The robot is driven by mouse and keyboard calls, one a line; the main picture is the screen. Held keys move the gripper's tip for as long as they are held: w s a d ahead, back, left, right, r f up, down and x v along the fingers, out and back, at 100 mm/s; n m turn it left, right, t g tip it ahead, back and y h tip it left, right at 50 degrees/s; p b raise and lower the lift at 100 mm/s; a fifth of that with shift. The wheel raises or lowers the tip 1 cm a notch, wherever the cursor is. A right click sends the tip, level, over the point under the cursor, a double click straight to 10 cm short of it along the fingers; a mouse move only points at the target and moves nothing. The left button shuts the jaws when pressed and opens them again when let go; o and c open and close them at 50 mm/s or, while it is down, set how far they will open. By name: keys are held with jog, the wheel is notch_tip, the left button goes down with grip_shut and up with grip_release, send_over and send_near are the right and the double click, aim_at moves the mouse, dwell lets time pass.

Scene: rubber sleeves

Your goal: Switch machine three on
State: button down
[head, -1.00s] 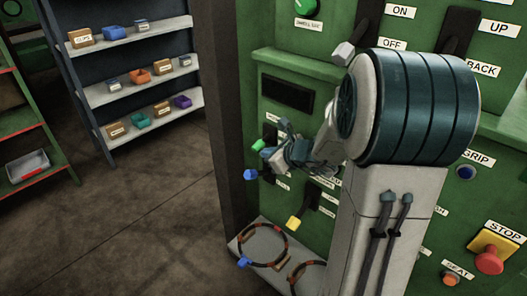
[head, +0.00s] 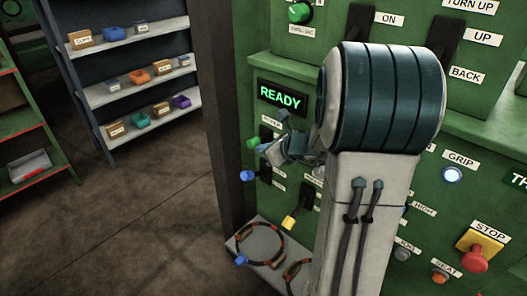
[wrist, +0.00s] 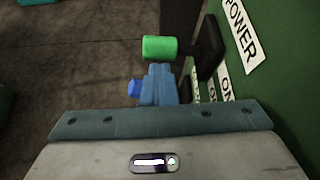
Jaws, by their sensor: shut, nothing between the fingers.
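A green machine panel (head: 262,200) has a dark display (head: 282,95) reading READY in lit green letters. A lever with a green handle (head: 253,143) sticks out of the panel below the display. In the wrist view the green handle (wrist: 160,48) stands just beyond the fingertips, beside a white POWER label (wrist: 241,30). My gripper (head: 268,151) is shut and empty at this lever. Its blue fingers (wrist: 158,82) point towards the handle; whether they touch it I cannot tell. Part of a sign starting "TH" shows at the right edge.
A blue-handled lever (head: 247,175) and a yellow-handled lever (head: 289,222) are close below. A red STOP button (head: 475,260) and a lit GRIP button (head: 453,175) are to the right. Striped rings (head: 262,244) lie on a ledge. Shelves stand left beyond open floor.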

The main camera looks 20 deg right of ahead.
jog(key=shift+w+r, duration=0.1)
jog(key=shift+r, duration=0.4)
jog(key=shift+w+r+p, duration=0.15)
jog(key=shift+r+p, duration=0.45)
jog(key=shift+r, duration=0.2)
jog(key=shift+a, duration=0.1)
jog(key=shift+f, duration=0.15)
